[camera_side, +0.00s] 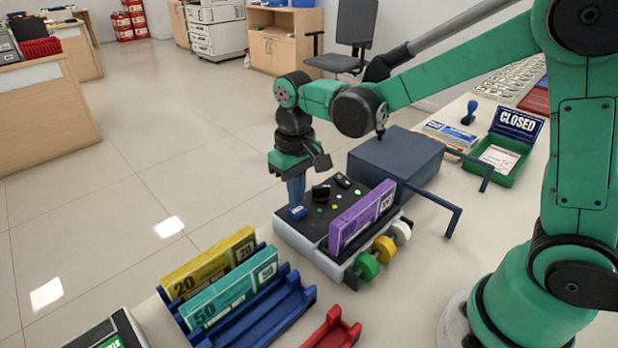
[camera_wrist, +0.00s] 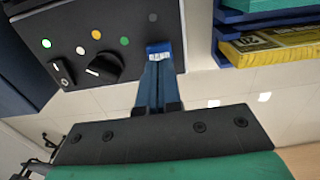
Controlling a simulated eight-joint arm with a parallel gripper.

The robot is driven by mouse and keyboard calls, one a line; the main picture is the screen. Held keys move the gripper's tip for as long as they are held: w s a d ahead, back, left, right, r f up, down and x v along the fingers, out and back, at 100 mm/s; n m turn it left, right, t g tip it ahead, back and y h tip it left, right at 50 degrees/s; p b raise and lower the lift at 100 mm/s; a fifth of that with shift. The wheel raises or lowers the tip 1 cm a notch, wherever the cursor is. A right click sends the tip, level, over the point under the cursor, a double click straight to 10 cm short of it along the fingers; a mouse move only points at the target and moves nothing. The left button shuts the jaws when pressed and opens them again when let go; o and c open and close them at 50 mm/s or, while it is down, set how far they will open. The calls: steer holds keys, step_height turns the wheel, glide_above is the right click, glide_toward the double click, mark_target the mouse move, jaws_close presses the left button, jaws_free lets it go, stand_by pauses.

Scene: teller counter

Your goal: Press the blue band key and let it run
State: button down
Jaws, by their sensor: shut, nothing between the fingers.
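The blue band key (camera_side: 297,212) sits at the near-left corner of the black control panel (camera_side: 315,231) on the banding machine. In the wrist view the blue key (camera_wrist: 158,48) shows a white mark, at the panel's edge. My gripper (camera_side: 296,202) points down with its fingers together and empty, the tips right at the key. In the wrist view the gripper tips (camera_wrist: 159,60) meet the key's near edge. I cannot tell whether they press it down. A purple note bundle (camera_side: 362,214) stands upright in the machine's slot.
The panel also holds a black knob (camera_wrist: 103,68), a rocker switch (camera_wrist: 62,73) and small coloured lights. Green, yellow and white rolls (camera_side: 384,249) sit at the machine's front. A blue rack (camera_side: 290,305) holds yellow and teal bundles. A dark blue box (camera_side: 395,155) stands behind.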

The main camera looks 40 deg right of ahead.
steer(key=shift+f, duration=0.95)
step_height(320, 180, up, 9)
stand_by(1.1)
steer(key=t, duration=0.6)
glide_toward(297, 209)
steer(key=s+d+r, duration=0.2)
steer(key=d, duration=0.1)
steer(key=shift+s+d+f+t, duration=0.25)
steer(key=shift+s+f+t, duration=0.1)
steer(key=shift+t, duration=0.25)
stand_by(0.6)
